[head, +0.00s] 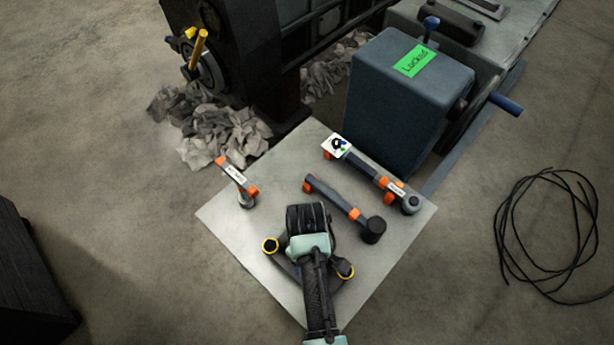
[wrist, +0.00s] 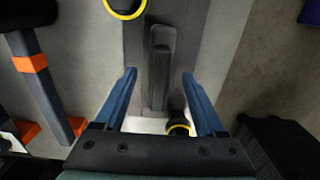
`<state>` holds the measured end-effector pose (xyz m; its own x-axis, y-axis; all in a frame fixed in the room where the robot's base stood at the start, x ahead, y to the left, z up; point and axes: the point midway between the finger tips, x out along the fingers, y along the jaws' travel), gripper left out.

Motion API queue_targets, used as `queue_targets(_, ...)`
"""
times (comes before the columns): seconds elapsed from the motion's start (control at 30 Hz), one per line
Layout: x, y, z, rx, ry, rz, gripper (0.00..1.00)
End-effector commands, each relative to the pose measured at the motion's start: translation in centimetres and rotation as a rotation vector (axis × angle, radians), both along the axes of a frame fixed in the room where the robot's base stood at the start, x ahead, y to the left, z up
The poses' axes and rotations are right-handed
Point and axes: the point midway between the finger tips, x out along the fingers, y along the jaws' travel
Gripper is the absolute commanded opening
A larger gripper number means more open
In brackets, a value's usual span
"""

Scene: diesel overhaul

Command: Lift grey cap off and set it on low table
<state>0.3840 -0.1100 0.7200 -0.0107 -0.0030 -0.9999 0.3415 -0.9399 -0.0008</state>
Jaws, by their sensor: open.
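The dark grey cap, a band with an upright grip bar (wrist: 160,62) at its middle, lies below my gripper in the wrist view. Yellow-ringed round ends sit at both sides of it, one (head: 343,270) right and one (head: 270,245) left of my arm in the head view; my arm hides its middle there. My gripper (wrist: 160,76) is open, its blue fingers standing on either side of the bar with gaps showing. How near the fingertips are to the cap's surface, I cannot tell. The low table (head: 225,218) is a pale square top around and beneath these things.
On the table are a black-headed tool with orange bands (head: 335,200), a longer tool with a white tag (head: 365,170) and a short orange-marked tool (head: 238,178). A blue-grey housing (head: 390,105) with a green label stands behind. Coiled cable (head: 545,235) lies on the right floor.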

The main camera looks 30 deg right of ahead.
Motion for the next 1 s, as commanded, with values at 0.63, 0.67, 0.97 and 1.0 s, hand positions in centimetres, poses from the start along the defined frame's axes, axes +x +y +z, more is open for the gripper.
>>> queue_targets(0.63, 0.2, 0.0, 11.7, -0.001, -0.004, -0.001, 0.72)
queue_targets(0.67, 0.2, 0.0, 11.8, -0.001, -0.004, -0.001, 0.72)
queue_targets(0.97, 0.2, 0.0, 12.0, -0.001, -0.004, 0.0, 0.72)
queue_targets(1.0, 0.6, 0.0, 12.4, -0.005, -0.019, -0.002, 0.72)
